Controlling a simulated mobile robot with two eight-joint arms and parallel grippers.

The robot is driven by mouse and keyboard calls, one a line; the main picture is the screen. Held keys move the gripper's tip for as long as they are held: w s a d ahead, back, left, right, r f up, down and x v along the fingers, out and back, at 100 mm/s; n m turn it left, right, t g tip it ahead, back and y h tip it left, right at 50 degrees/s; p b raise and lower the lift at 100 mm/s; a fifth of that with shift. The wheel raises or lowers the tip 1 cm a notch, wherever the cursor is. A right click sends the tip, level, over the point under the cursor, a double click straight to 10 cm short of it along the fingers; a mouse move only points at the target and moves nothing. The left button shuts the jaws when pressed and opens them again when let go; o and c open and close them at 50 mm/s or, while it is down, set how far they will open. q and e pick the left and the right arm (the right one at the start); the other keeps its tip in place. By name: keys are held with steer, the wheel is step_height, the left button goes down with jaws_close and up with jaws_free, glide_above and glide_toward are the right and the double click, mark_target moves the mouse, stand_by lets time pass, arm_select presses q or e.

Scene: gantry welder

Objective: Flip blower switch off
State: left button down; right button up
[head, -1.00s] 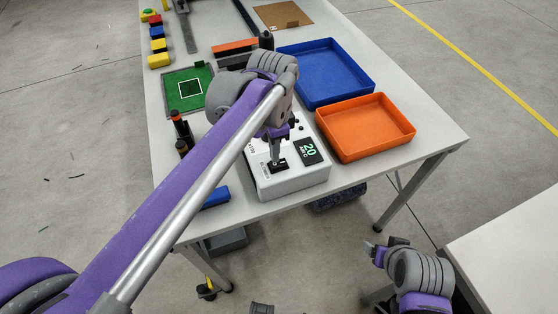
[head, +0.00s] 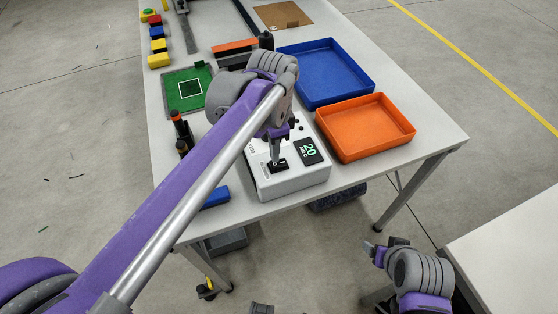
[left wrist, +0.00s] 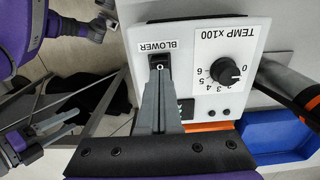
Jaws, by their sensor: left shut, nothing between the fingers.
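The blower switch (left wrist: 159,65) is a black rocker on a white control box (head: 300,183), under the label BLOWER in the left wrist view. An O mark shows on its visible end. My left gripper (head: 275,160) is shut and empty, pointing down at the switch. In the left wrist view its fingertips (left wrist: 158,78) lie over the rocker's lower part and hide it. I cannot tell whether they touch it. The box's display (head: 309,151) reads 20 in green. My right gripper (head: 374,250) is at the lower right, away from the box; its jaw state is unclear.
An orange tray (head: 365,152) stands close to the box's right, with a blue tray (head: 308,99) behind it. A green board (head: 172,100) and a small blue block (head: 216,197) lie on the left. A temperature knob (left wrist: 225,71) is beside the switch. The table's front edge is near the box.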

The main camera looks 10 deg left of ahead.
mark_target(275, 164)
arm_select(q)
steer(key=shift+f+b, duration=0.6)
steer(key=shift+f, duration=0.6)
arm_select(e)
steer(key=shift+s+f, duration=0.3)
steer(key=shift+f, duration=0.55)
arm_select(q)
steer(key=shift+r+p, duration=2)
steer(key=shift+r, duration=1.6)
steer(key=shift+w+f, duration=0.1)
arm_select(e)
steer(key=r, duration=0.1)
steer(key=w+r, duration=0.1)
steer(key=r, duration=0.1)
steer(key=w+r, duration=0.1)
steer(key=r, duration=0.1)
steer(key=shift+w+r, duration=0.15)
steer(key=shift+r, duration=0.1)
arm_select(q)
steer(key=s+a+f+n+t, duration=0.2)
steer(key=s+f+n, duration=0.1)
steer(key=s+f, duration=0.1)
steer(key=s+a+f+n+t, duration=0.2)
steer(key=s+f+n, duration=0.2)
steer(key=s+a+f+n+t, duration=0.1)
steer(key=s+a+f+n, duration=0.1)
steer(key=s+f+n, duration=0.1)
steer(key=shift+s+a+f+n+t, duration=0.3)
steer(key=shift+s+f+n+t, duration=0.1)
steer(key=shift+s+n, duration=0.2)
